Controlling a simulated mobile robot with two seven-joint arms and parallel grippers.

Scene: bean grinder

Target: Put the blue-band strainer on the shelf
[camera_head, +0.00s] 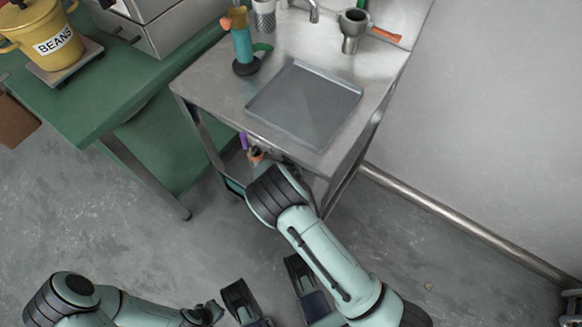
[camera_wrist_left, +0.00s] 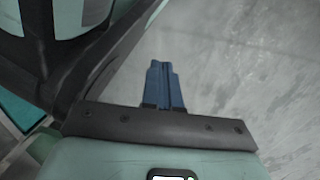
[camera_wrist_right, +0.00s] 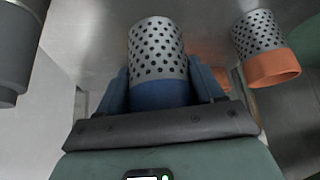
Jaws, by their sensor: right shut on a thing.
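The blue-band strainer (camera_wrist_right: 158,52), a perforated metal cylinder with a blue band at its lower end, is in the right wrist view. My right gripper (camera_wrist_right: 160,80) is shut on it, one blue finger on each side of the band. In the head view my right arm reaches to the front edge of the steel table (camera_head: 215,95); the gripper and strainer are hidden there. The shelf cannot be made out clearly. My left gripper (camera_wrist_left: 162,68) is shut and empty, its blue fingers together above the floor.
An orange-band strainer (camera_wrist_right: 273,68) is right of the held one, with a grey cylinder (camera_wrist_right: 12,45) at the left edge. A tray (camera_head: 305,100), a blue-and-yellow grinder (camera_head: 242,45) and a portafilter-like metal cup (camera_head: 352,28) are on the tabletop. A green table (camera_head: 100,105) adjoins at left.

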